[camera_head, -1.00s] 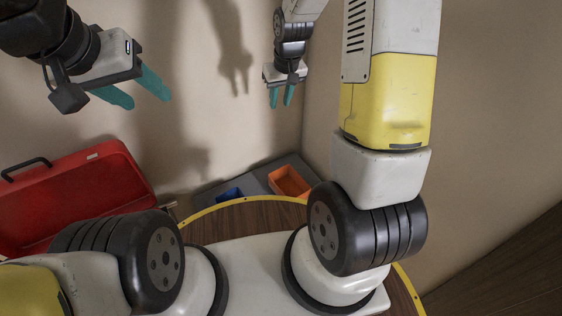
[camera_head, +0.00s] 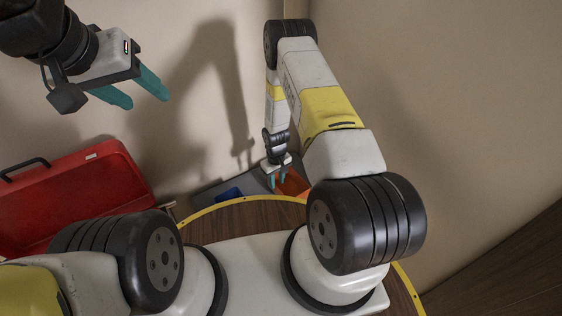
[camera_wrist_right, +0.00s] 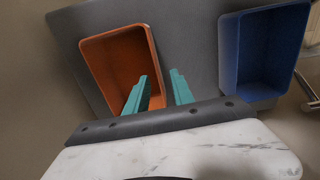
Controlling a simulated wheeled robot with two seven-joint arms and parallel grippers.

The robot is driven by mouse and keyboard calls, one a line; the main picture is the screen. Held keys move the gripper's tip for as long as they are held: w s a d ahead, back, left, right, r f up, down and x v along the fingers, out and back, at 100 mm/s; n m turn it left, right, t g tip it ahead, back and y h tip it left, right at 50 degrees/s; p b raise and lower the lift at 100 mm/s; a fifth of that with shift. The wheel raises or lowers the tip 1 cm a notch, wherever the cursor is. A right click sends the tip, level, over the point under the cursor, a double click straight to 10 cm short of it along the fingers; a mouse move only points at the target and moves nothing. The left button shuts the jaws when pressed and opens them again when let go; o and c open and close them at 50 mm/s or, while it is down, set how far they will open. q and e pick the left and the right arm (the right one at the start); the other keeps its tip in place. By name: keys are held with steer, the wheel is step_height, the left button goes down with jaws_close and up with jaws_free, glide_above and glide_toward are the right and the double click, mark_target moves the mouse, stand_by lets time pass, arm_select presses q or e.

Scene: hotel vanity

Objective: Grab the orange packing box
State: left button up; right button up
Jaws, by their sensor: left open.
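The orange box (camera_head: 294,183) is an open-topped bin on a grey surface beyond the round table, partly hidden by my right arm in the head view. In the right wrist view the whole orange box (camera_wrist_right: 120,56) shows nearly in full, and it looks empty. My right gripper (camera_head: 278,181) is over the box's left part in the head view. My left gripper (camera_head: 140,92) is open and empty, high at the upper left.
A blue open bin (camera_wrist_right: 262,52) stands right of the orange box in the wrist view, on the same grey surface (camera_wrist_right: 190,40). It also shows in the head view (camera_head: 229,194). An open red case (camera_head: 70,195) is at the left. A wall closes off the right side.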

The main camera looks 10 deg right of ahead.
mark_target(277, 187)
steer(key=f, duration=0.5)
steer(key=shift+w+d+f, duration=0.15)
steer(key=shift+w+f, duration=0.05)
steer(key=shift+w, duration=0.05)
steer(key=shift+c, duration=0.2)
jaws_close()
stand_by(1.0)
